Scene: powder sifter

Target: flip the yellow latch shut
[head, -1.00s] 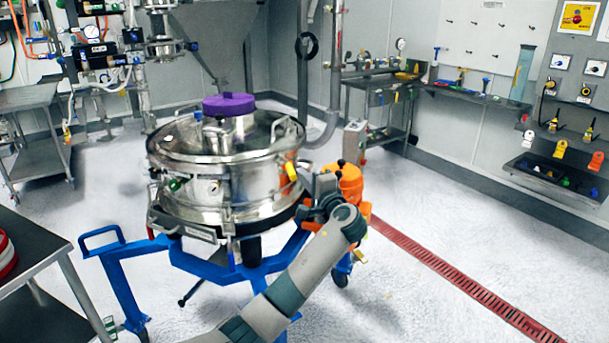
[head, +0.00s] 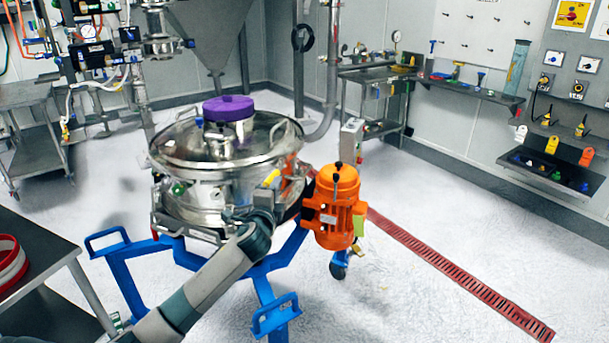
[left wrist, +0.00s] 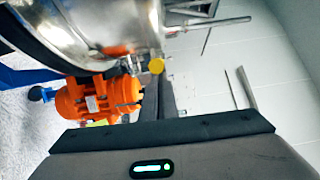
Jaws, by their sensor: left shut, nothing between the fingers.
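The yellow latch (head: 271,179) is on the right front side of the round steel sifter (head: 195,195), below its lid rim. It stands tilted, its upper end toward the right. Its yellow end also shows in the left wrist view (left wrist: 156,66), beside the steel wall. My left gripper (head: 266,201) is shut and empty, just below the latch in the head view. Its dark fingers (left wrist: 158,88) point toward the yellow end in the left wrist view. Whether they touch it I cannot tell. My arm hides part of the sifter's lower front. My right gripper is not in view.
An orange motor (head: 337,212) stands close to the right of the sifter. A blue wheeled frame (head: 185,257) carries the sifter. A purple cap (head: 229,107) tops the lid. Open floor lies right, crossed by a red drain grate (head: 450,273). A dark table (head: 30,255) is at the left.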

